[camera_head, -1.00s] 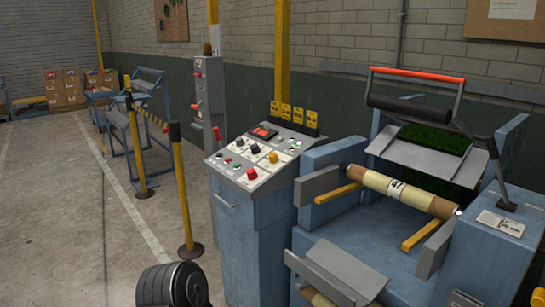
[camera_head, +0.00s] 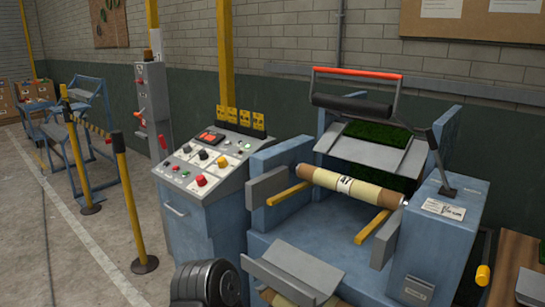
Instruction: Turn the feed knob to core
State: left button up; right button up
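The control console (camera_head: 172,195) is a blue cabinet with a sloped light-grey panel, left of the middle. On the panel are a black knob (camera_head: 203,154), a yellow knob (camera_head: 222,162) and a red knob or button (camera_head: 201,181), with small buttons around them. The labels are too small to read, so I cannot tell which is the feed knob or where it points. Neither of my grippers is in view, and nothing touches the panel.
The blue turf machine (camera_head: 300,225) stands right of the console, with a cardboard core (camera_head: 310,173) across it and a red-handled bar (camera_head: 357,73) above. A yellow post (camera_head: 130,210) stands left of the console. A wooden-topped table (camera_head: 518,255) shows at far right. Open floor lies at left.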

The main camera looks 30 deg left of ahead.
aim_at(223, 162)
jog(key=j+z, duration=1.1)
jog(key=k+j+z, duration=0.1)
jog(key=j, duration=0.3)
jog(key=k+j+z, duration=0.1)
jog(key=j, duration=0.35)
jog(key=k+j+z, duration=0.1)
jog(key=j, duration=0.3)
jog(key=k+j, duration=0.2)
jog(key=j, duration=0.15)
jog(key=k+j+z, duration=0.15)
jog(key=j, duration=0.25)
jog(key=k+j+z, duration=0.1)
jog(key=j, duration=0.3)
jog(key=k+j+z, duration=0.1)
jog(key=j, duration=0.25)
jog(key=k+j, duration=0.45)
jog(key=j, duration=0.25)
